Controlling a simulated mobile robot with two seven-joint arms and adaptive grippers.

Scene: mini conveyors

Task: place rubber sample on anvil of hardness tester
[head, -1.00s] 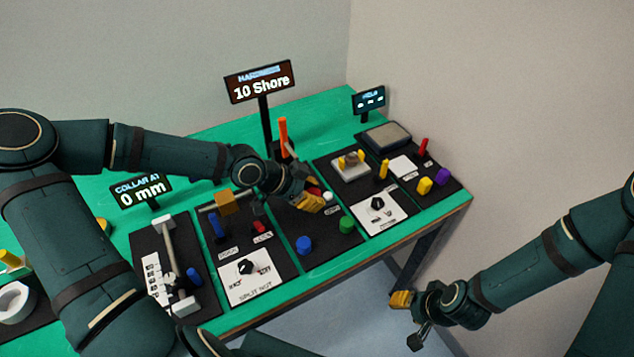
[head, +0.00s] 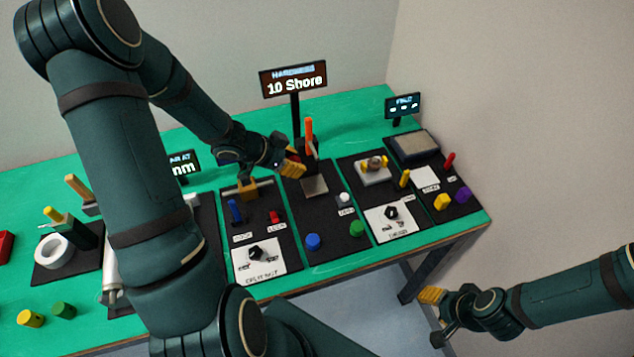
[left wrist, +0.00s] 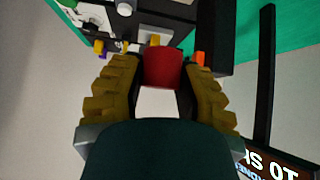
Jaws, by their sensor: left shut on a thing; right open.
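The hardness tester is the black panel under the sign "HARDNESS 10 Shore" (head: 293,80). It has an orange upright lever (head: 309,130) and a grey square anvil plate (head: 314,186), which looks bare. My left gripper (head: 294,168) is beside the tester's column, up and left of the anvil. In the left wrist view its yellow fingers are shut on a red block (left wrist: 163,68), taken to be the rubber sample; the head view hides this block. My right gripper (head: 431,296) is open and empty, off the table's front edge.
The tester panel also carries a blue knob (head: 312,242), a green knob (head: 357,228) and a white button (head: 345,198). Panels with knobs and pegs stand close on both sides. A white roll (head: 54,251) lies at left. Floor is free at the front right.

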